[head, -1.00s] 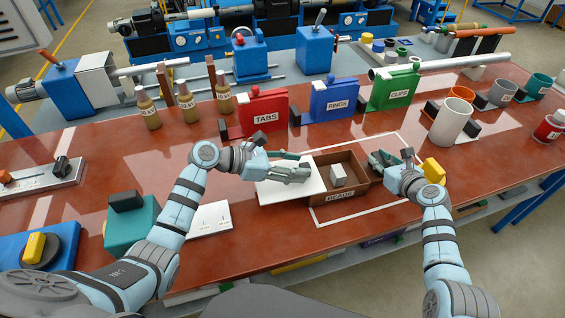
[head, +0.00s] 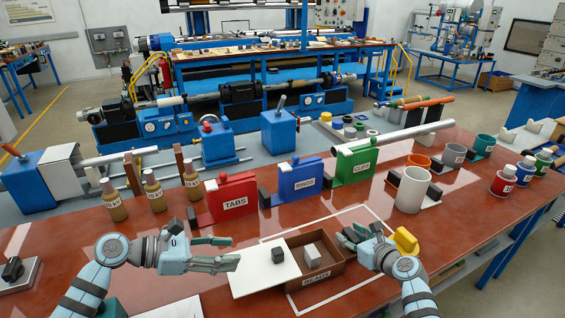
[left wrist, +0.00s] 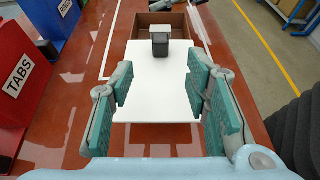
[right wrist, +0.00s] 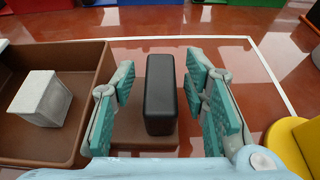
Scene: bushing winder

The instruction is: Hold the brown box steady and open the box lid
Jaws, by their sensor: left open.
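The brown box (head: 333,272) stands uncovered on the red table, with a grey block (head: 313,256) inside. Its white lid (head: 250,278) lies to the left, its right edge by the box, with a black knob (head: 277,254) near that edge. My left gripper (head: 238,252) is open and empty over the lid, left of the knob; in the left wrist view the knob (left wrist: 160,44) is beyond the fingertips. My right gripper (head: 350,235) is open at the box's right side. In the right wrist view, its fingers stand either side of a black handle (right wrist: 160,95), with visible gaps.
Red TABS (head: 232,197), blue RINGS (head: 302,180) and green CLIPS (head: 356,163) bins stand behind the box. A white cup (head: 411,190) and a yellow object (head: 404,240) are to the right. Several bottles (head: 153,188) stand at the left.

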